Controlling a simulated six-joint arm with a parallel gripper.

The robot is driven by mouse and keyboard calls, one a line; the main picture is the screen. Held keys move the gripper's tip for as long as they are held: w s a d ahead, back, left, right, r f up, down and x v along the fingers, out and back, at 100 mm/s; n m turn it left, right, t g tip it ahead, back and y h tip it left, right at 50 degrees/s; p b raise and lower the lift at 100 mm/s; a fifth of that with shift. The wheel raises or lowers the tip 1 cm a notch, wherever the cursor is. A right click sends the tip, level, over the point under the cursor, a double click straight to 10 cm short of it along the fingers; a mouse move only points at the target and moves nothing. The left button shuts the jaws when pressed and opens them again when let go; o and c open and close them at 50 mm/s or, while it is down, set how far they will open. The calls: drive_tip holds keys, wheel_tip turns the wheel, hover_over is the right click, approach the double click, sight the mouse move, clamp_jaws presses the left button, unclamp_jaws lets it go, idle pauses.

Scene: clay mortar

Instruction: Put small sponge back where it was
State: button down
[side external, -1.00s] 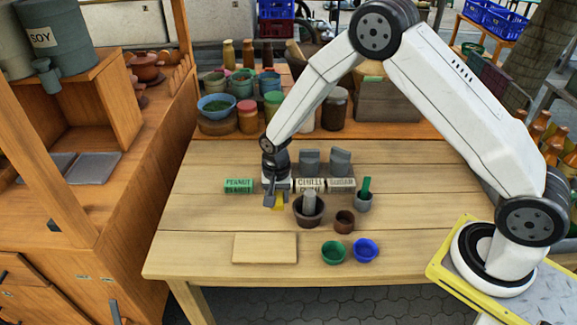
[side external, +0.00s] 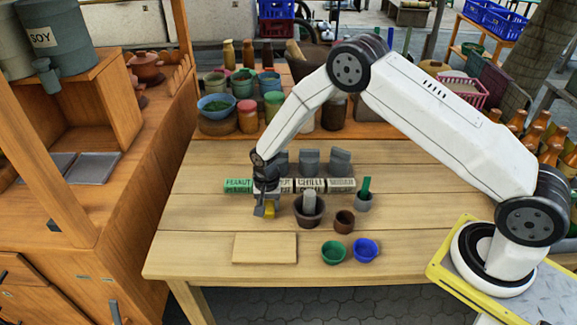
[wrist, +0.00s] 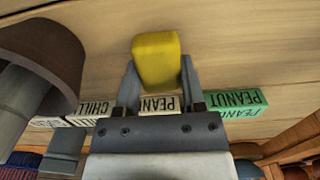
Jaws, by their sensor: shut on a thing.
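The small yellow sponge (wrist: 156,60) is held between the two fingers of my gripper (wrist: 158,88) in the wrist view. In the side view my gripper (side external: 264,207) is left of the brown clay mortar, with the yellow sponge (side external: 270,211) showing at its tips. I cannot tell whether the sponge touches the table. The mortar (side external: 309,213) stands upright with a grey pestle (side external: 309,201) in it. It also shows at the left of the wrist view (wrist: 52,52).
A row of labelled blocks, with a green peanut block (side external: 238,186) at its left end, lies behind my gripper. A wooden board (side external: 264,248) lies in front. A small brown cup (side external: 344,220), a green bowl (side external: 333,252) and a blue bowl (side external: 365,250) stand right. The table's left side is clear.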

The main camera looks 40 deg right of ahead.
sight(268, 204)
drive_tip(key=shift+f, duration=0.65)
drive_tip(key=shift+f, duration=0.15)
drive_tip(key=shift+c, duration=1)
unclamp_jaws()
wheel_tip(268, 204, up, 10)
drive_tip(key=shift+r, duration=1.15)
